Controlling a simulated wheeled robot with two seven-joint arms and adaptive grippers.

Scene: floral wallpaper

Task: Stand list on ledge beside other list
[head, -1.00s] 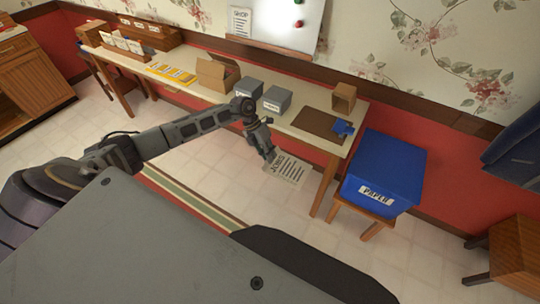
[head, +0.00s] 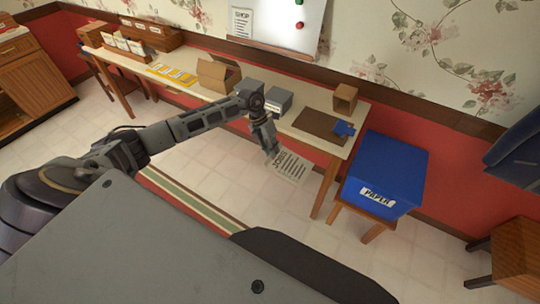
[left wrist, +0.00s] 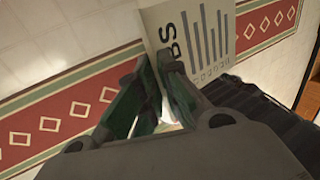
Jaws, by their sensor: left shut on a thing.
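My left gripper (head: 271,151) is shut on a white paper list (head: 292,167) headed "JOBS", holding it by its headed end in the air in front of the table's edge. In the left wrist view the list (left wrist: 208,38) stands out beyond the two fingers (left wrist: 163,92). The other list (head: 242,22), headed "SHOP", stands upright at the left end of the ledge (head: 270,46) under the whiteboard (head: 290,20). The ledge right of it looks bare. My right gripper is not in view.
The long table (head: 305,100) holds a cardboard box (head: 215,77), grey boxes (head: 278,101), a brown mat (head: 318,122) and a small wooden box (head: 345,98). A blue paper bin (head: 385,172) stands on a stool at right.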

